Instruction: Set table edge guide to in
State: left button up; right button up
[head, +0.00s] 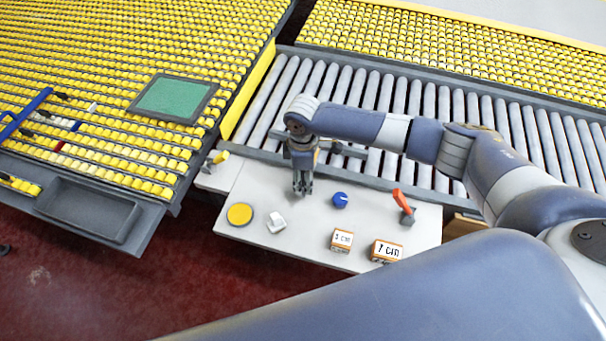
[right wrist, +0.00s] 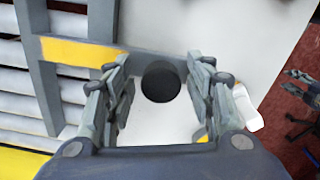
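A white control panel (head: 300,240) stands in front of the roller table (head: 365,90). No control on it is visibly labelled as the edge guide. My right gripper (head: 302,190) points down over the panel's back left part. In the right wrist view its fingers (right wrist: 162,95) are apart, with a round black knob (right wrist: 161,82) between them and clear of both. The gripper hides this knob in the head view. A white rocker switch (head: 275,222) and a yellow disc (head: 240,214) lie in front and to the left of the gripper. My left gripper does not show.
A blue knob (head: 340,200) and a red lever (head: 402,202) stand right of the gripper. A yellow-tipped lever (head: 219,157) is at the left.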

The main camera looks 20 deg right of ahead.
grip_shut()
jog(key=shift+w+d, duration=0.25)
jog(key=shift+w, duration=0.1)
jog(key=w+d+b, duration=0.1)
jog(key=w, duration=0.1)
jog(key=w+d+b, duration=0.2)
jog(key=w, duration=0.1)
jog(key=w+d+b, duration=0.1)
jog(key=w+d, duration=0.1)
jog(key=shift+w, duration=0.2)
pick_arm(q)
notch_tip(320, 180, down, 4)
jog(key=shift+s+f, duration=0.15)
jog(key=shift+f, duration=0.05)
pick_arm(e)
jog(key=shift+r, duration=0.1)
jog(key=shift+o, duration=1.1)
grip_release()
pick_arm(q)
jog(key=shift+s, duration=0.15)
